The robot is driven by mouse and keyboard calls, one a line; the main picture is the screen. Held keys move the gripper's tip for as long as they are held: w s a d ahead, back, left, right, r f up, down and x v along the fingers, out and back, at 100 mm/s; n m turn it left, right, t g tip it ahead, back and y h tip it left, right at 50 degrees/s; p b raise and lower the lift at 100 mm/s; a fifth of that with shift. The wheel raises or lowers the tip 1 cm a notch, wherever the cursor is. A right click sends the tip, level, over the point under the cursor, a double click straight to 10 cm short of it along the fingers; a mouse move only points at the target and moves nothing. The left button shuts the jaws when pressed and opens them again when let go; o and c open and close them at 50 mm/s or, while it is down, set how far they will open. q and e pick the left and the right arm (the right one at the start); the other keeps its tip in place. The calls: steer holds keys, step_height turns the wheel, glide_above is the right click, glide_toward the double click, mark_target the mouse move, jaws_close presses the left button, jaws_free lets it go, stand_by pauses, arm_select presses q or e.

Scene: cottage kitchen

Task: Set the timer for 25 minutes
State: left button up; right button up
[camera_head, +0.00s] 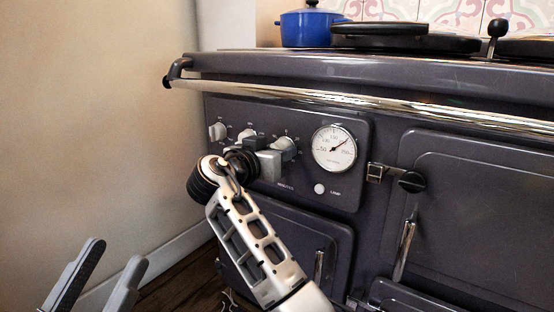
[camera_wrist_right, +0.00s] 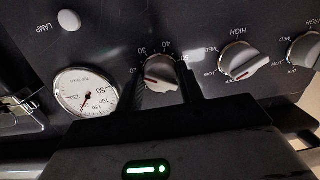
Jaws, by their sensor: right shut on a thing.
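The timer knob (camera_head: 287,144) is the rightmost of three pale knobs on the dark range's control panel. It also shows in the right wrist view (camera_wrist_right: 161,71), with a red mark on it and the numbers 30 and 40 printed beside it. My right gripper (camera_head: 272,153) is shut on this knob. Its fingers stand on either side of the knob in the right wrist view (camera_wrist_right: 163,82). Other numbers are partly hidden by the fingers, and I cannot read the exact setting. My left gripper (camera_head: 117,252) is open and empty at the lower left, away from the range.
Two more knobs, the middle one (camera_head: 245,134) and the left one (camera_head: 217,131), are beside the timer. A round temperature gauge (camera_head: 334,149) and a lamp (camera_head: 319,188) are to its right. A chrome rail (camera_head: 350,102) runs above the panel. A blue pot (camera_head: 312,27) stands on top.

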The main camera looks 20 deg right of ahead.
arm_select(q)
steer(key=shift+s+r+m+h, duration=0.3)
steer(key=shift+r+m+h, duration=0.1)
steer(key=shift+m+h, duration=0.35)
arm_select(e)
steer(key=shift+f+m, duration=0.1)
steer(key=shift+m, duration=0.3)
steer(key=o, duration=1)
steer(key=shift+s+a, duration=0.1)
